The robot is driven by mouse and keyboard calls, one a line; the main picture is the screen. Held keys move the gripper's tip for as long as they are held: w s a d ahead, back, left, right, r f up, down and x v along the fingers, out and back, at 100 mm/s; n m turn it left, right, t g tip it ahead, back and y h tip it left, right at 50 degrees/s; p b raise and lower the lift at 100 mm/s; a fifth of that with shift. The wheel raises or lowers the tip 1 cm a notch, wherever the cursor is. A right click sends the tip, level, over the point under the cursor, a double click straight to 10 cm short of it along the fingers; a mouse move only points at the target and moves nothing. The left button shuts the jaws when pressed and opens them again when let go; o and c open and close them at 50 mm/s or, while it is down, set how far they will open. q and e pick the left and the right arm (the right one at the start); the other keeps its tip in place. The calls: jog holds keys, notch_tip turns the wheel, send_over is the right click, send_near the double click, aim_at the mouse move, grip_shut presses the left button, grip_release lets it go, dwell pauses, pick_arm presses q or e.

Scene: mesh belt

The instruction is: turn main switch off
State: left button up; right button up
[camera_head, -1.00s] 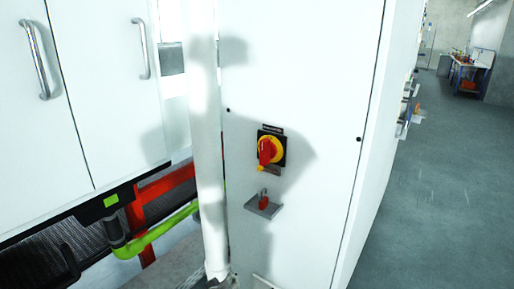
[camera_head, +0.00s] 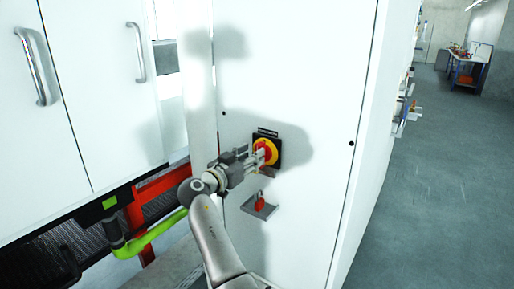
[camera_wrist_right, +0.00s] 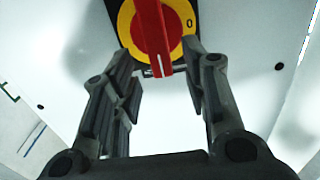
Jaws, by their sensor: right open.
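The main switch (camera_head: 268,150) is a red rotary handle on a yellow disc with a black backplate, mounted on the white cabinet front. In the right wrist view the red handle (camera_wrist_right: 152,30) stands nearly upright, slightly tilted, and a "0" mark shows on the disc to its right. My right gripper (camera_head: 256,160) is at the switch, partly covering it in the head view. My left gripper is not in view.
A small grey shelf (camera_head: 259,207) with a red padlock (camera_head: 260,200) sits on the cabinet (camera_head: 310,90) just below the switch. White doors with handles (camera_head: 136,52) stand at left, above a green pipe (camera_head: 150,235). Open floor (camera_head: 440,170) lies at right.

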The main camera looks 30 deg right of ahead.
jog(key=x, duration=0.3)
jog(key=shift+w+d+p, duration=0.15)
jog(key=shift+d+p, duration=0.15)
jog(key=shift+p, duration=0.05)
grip_shut()
